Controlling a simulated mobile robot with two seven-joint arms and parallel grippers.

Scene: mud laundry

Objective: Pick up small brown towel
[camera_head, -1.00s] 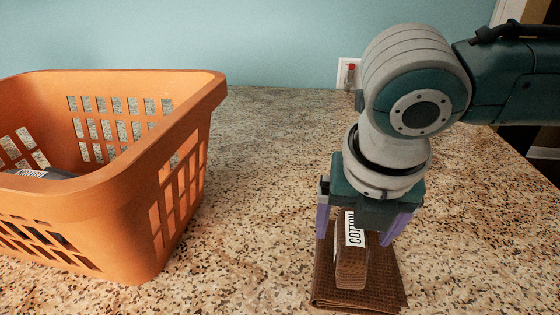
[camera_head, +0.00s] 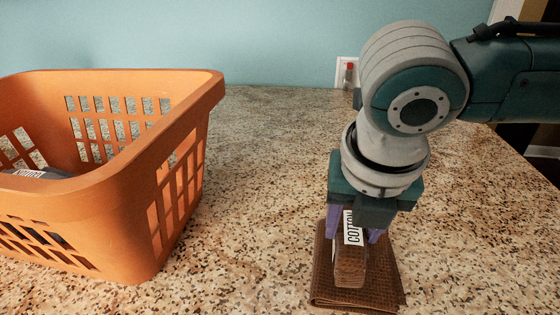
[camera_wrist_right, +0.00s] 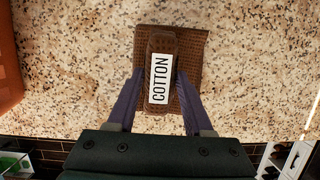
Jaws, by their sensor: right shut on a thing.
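The small brown towel (camera_head: 328,285) lies folded on the granite counter, with a raised middle fold bearing a white "COTTON" label. It also shows in the right wrist view (camera_wrist_right: 190,50). My right gripper (camera_head: 354,240) points down over the towel and is shut on its raised fold, one purple finger on each side. In the right wrist view the fingers (camera_wrist_right: 160,86) press against both sides of the labelled fold. The towel's flat base appears to rest on the counter. My left gripper is not in view.
An orange laundry basket (camera_head: 140,200) stands on the counter at the left, with a dark labelled cloth (camera_head: 38,173) inside. The speckled counter (camera_head: 260,190) between basket and towel is clear. A wall outlet (camera_head: 347,72) is at the back.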

